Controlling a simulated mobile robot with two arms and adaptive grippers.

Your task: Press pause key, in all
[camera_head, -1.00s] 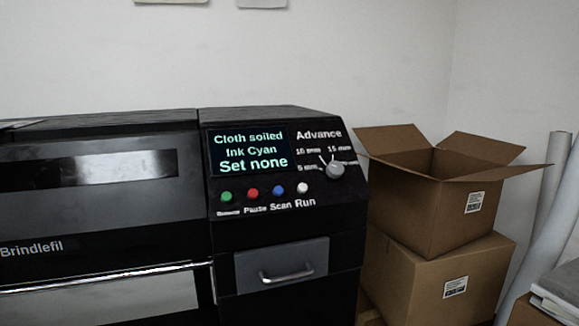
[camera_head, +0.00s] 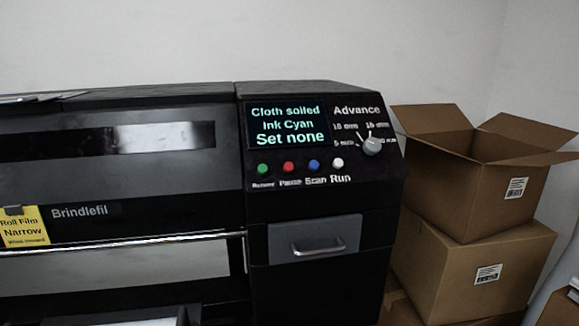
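The black printer's control panel (camera_head: 216,182) faces me. A red key (camera_head: 288,167) sits above the label "Pause". A green key (camera_head: 262,169) is to its left, and a blue key (camera_head: 314,164) above "Scan" and a white key (camera_head: 338,162) above "Run" are to its right. The screen (camera_head: 287,128) reads "Cloth soiled", "Ink Cyan", "Set none". A grey Advance knob (camera_head: 372,146) is at the panel's right. Neither of my grippers shows in the head view.
A drawer with a grey handle (camera_head: 318,248) is below the keys. A yellow card (camera_head: 22,227) reading "Roll Film Narrow" hangs at the left. An open cardboard box (camera_head: 462,207) stands on a closed box (camera_head: 515,265) right of the printer.

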